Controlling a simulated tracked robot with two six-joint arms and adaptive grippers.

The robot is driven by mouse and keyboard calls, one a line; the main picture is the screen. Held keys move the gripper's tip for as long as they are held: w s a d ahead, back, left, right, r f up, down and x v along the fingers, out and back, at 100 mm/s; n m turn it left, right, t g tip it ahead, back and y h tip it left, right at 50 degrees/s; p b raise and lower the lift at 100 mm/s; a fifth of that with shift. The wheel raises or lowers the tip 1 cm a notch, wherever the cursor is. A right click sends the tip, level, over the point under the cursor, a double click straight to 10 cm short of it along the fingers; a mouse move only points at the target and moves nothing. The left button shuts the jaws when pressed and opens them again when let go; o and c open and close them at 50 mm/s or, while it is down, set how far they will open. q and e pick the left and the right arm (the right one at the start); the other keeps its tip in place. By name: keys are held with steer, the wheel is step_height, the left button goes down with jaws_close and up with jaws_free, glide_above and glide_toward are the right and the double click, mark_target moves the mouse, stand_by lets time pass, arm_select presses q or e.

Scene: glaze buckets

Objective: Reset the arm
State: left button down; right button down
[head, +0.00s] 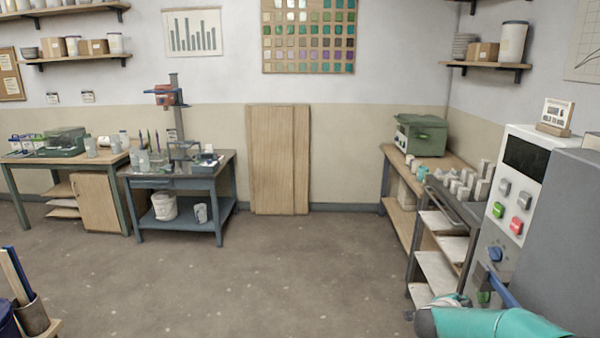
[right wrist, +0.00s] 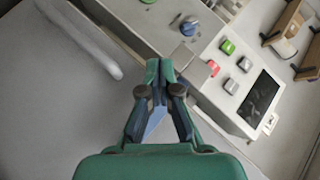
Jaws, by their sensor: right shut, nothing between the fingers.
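My right arm (head: 490,322) shows as a teal link at the bottom right corner of the head view, in front of the grey machine. Its fingers cannot be made out there. In the right wrist view my right gripper (right wrist: 160,72) is shut with nothing between its fingertips. The fingertips point toward the machine's front, near the white control panel (right wrist: 232,88) and its red button (right wrist: 213,68). They appear apart from the panel, but the exact gap cannot be told. My left gripper is not in view.
The control panel (head: 515,185) also carries a dark screen, green and grey buttons and a blue knob (head: 495,254). A side bench (head: 428,180) with white cups stands left of it. Two work tables are at the left. The middle floor (head: 270,270) is clear.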

steer(key=s+a+f+n+g+y, duration=0.1)
steer(key=s+a+f+n+y, duration=0.3)
steer(key=f, duration=0.4)
steer(key=s+a+f+n+y, duration=0.1)
steer(key=s+a+f+n, duration=0.2)
steer(key=s+a+f, duration=0.4)
steer(key=s+a+f+n+g+y, duration=0.1)
steer(key=s+a+f+n+y, duration=0.3)
steer(key=f, duration=0.6)
steer(key=s+a+f+n+g+y, duration=0.1)
steer(key=s+a+n+g+y, duration=0.1)
steer(key=s+a, duration=0.4)
steer(key=s+a+f+n+g+y, duration=0.2)
steer(key=s+a+n+g, duration=0.2)
steer(key=s, duration=1.1)
steer(key=a+n, duration=0.1)
steer(key=a, duration=0.2)
steer(key=shift+s+a+f+y, duration=0.15)
steer(key=shift+s+y, duration=0.15)
steer(key=shift+y, duration=0.1)
